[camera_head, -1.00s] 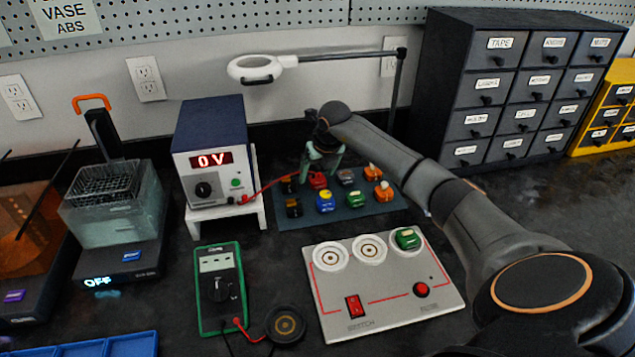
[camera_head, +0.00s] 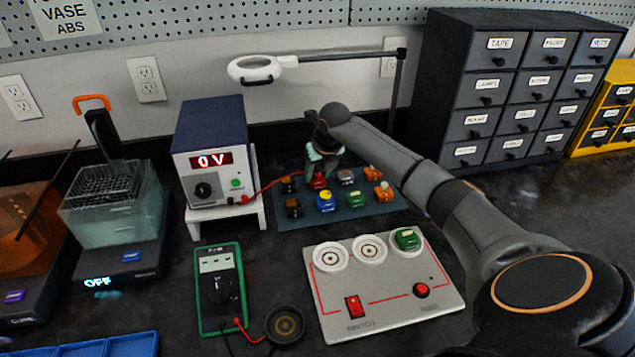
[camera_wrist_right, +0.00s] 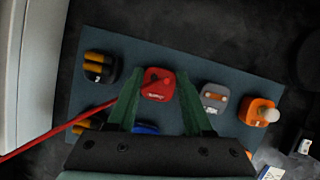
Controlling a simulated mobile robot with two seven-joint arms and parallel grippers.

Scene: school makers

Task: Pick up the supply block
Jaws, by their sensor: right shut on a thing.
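A red block (camera_head: 319,181) with a small pale label sits in the back row of blocks on the dark blue-grey mat (camera_head: 286,221). It also shows in the right wrist view (camera_wrist_right: 158,82). I cannot read its label clearly enough to tell whether it is the supply block. My right gripper (camera_head: 320,170) reaches down over the mat from the right. In the right wrist view its green fingers (camera_wrist_right: 158,92) are on either side of the red block, shut on it. The block appears still at mat level. My left gripper is not in view.
Close neighbours are a black block (camera_wrist_right: 100,68), a grey block (camera_wrist_right: 213,98) and an orange block (camera_wrist_right: 259,112). A red lead (camera_wrist_right: 48,134) runs from the power supply (camera_head: 212,150) toward the mat. The circuit panel (camera_head: 388,285) lies in front, with a green block in one socket.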

